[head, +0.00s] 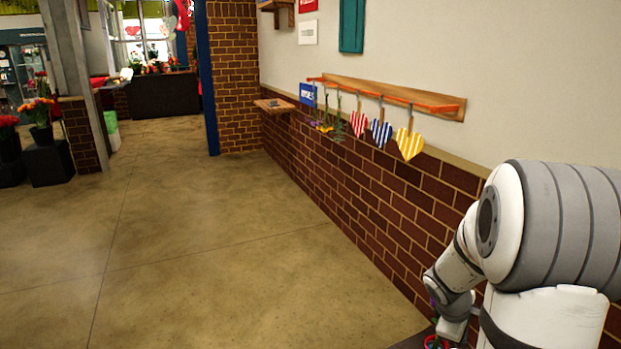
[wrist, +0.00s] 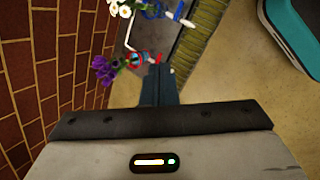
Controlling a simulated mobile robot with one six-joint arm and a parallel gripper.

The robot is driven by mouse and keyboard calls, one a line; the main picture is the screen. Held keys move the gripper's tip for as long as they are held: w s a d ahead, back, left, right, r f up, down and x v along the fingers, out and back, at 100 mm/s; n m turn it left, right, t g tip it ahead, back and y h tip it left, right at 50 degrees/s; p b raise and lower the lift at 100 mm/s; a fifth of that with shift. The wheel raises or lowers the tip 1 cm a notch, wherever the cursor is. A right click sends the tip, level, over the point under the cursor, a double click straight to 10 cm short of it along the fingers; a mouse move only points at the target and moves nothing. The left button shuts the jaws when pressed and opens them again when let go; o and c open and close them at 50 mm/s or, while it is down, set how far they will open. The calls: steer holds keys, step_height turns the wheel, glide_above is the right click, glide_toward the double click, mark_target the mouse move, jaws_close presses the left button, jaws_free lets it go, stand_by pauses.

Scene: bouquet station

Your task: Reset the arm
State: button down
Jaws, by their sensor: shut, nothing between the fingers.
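My gripper (wrist: 160,78) shows in the wrist view as dark fingers, shut with nothing between them. Beyond and beside the fingertips is a bunch of purple flowers (wrist: 105,70) with a small red and blue round thing next to it. In the head view my white and grey arm is folded at the lower right. The gripper itself is hidden or out of frame there.
A brick wall (head: 375,190) runs along the right, with a hook rail (head: 440,102) holding striped hearts. A small wooden shelf (head: 274,105) juts out further back. White flowers (wrist: 120,9) show at the wrist view's top. The concrete floor (head: 190,250) is clear.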

steer(key=s+a+r+m+y+p, duration=0.1)
steer(key=s+a+r+m+p, duration=0.2)
steer(key=r, duration=0.7)
steer(key=s+a+r+m+y+p, duration=0.2)
steer(key=s+a+r+m+p, duration=0.1)
steer(key=s+a+r+p, duration=0.4)
steer(key=s+a+r+m+t+y+p, duration=0.1)
steer(key=s+a+r+p, duration=0.4)
steer(key=a+r, duration=0.6)
steer(key=shift+a+r+m+y, duration=0.25)
steer(key=shift+r+m+y, duration=0.25)
steer(key=shift+r+m, duration=0.5)
steer(key=shift+d+f, duration=0.1)
steer(key=shift+f, duration=0.1)
